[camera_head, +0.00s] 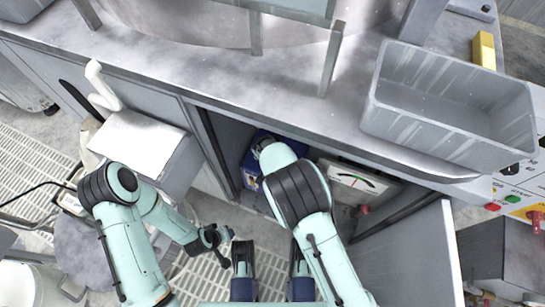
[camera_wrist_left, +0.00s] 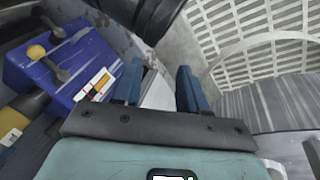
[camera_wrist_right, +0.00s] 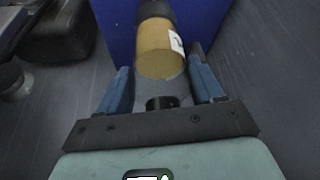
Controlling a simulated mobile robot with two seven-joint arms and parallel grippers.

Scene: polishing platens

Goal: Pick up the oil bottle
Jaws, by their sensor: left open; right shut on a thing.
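The oil bottle (camera_wrist_right: 160,55) shows in the right wrist view, amber with a white label and dark parts at both ends. My right gripper (camera_wrist_right: 160,70) is shut on it, with a blue finger on each side. In the head view my right arm reaches into the open cabinet and hides this gripper and the bottle. A yellow and dark object (camera_wrist_left: 35,103) at the left of the left wrist view may be a bottle; I cannot tell.
A blue box (camera_head: 252,158) stands in the cabinet, close to the bottle; it also shows in the left wrist view (camera_wrist_left: 75,65). An open cabinet door (camera_head: 420,255) stands at the right. A grey bin (camera_head: 445,125) sits on the counter.

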